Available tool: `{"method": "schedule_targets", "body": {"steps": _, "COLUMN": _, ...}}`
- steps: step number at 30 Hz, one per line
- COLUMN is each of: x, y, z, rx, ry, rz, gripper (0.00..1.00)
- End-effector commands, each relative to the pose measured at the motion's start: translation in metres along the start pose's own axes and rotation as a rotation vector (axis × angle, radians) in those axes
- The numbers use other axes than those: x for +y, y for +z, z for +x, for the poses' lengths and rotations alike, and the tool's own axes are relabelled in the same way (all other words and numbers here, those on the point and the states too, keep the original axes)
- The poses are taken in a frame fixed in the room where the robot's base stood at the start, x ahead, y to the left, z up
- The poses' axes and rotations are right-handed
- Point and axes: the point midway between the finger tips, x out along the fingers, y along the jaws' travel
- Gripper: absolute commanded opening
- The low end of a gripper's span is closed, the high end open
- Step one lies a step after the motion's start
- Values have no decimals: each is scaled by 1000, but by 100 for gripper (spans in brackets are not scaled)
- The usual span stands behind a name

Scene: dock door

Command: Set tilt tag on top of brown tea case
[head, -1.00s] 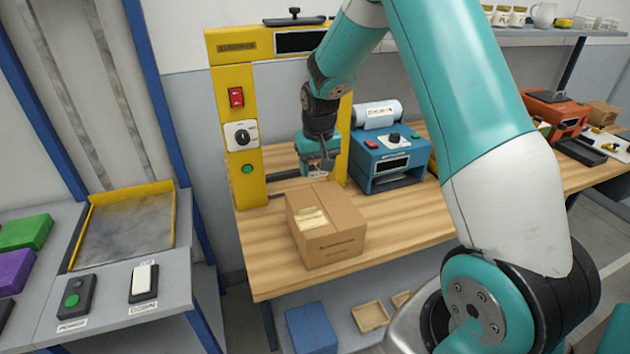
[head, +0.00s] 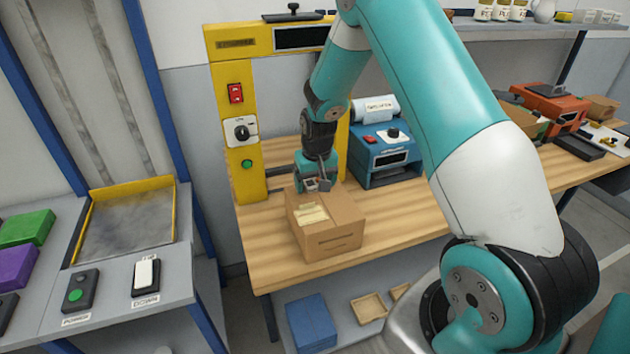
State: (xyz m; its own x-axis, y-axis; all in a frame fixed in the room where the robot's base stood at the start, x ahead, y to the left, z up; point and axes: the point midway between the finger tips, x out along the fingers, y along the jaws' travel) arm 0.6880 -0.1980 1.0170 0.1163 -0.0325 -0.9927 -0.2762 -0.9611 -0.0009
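The brown tea case (head: 340,243) is a closed cardboard box on the wooden bench. A pale yellowish label or paper patch (head: 312,215) lies on its top, toward the left. My gripper (head: 319,184) points down at the back edge of the case's top, very close to it. Whether it touches the case I cannot tell. Small grey and pale parts show at the fingertips. I cannot tell whether one of them is the tilt tag, or whether the fingers are open. I cannot make out the tilt tag for certain anywhere else.
The yellow strapping frame (head: 232,140) stands behind the case on the left. A blue label machine (head: 384,155) stands close on the right. The bench (head: 270,262) is clear in front of and beside the case. Wooden trays (head: 369,307) and a blue box (head: 311,323) sit below.

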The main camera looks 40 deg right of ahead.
Motion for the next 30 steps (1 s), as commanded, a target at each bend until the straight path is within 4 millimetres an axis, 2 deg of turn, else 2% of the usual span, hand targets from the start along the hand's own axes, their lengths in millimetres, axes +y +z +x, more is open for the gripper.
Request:
{"method": "schedule_targets", "body": {"steps": 6, "x": 0, "y": 0, "z": -1, "rx": 0, "ry": 0, "rz": 0, "gripper": 80}}
{"method": "schedule_targets", "body": {"steps": 11, "x": 0, "y": -1, "z": -9, "rx": 2, "ry": 0, "rz": 0, "gripper": 80}}
{"method": "schedule_targets", "body": {"steps": 14, "x": 0, "y": -1, "z": -25, "rx": 5, "ry": 0, "rz": 0, "gripper": 80}}
{"method": "schedule_targets", "body": {"steps": 24, "x": 0, "y": -1, "z": -97, "rx": 5, "ry": 0, "rz": 0, "gripper": 80}}
{"method": "schedule_targets", "body": {"steps": 30, "x": -2, "y": 1, "z": -121, "rx": 2, "ry": -3, "rz": -6, "gripper": 80}}
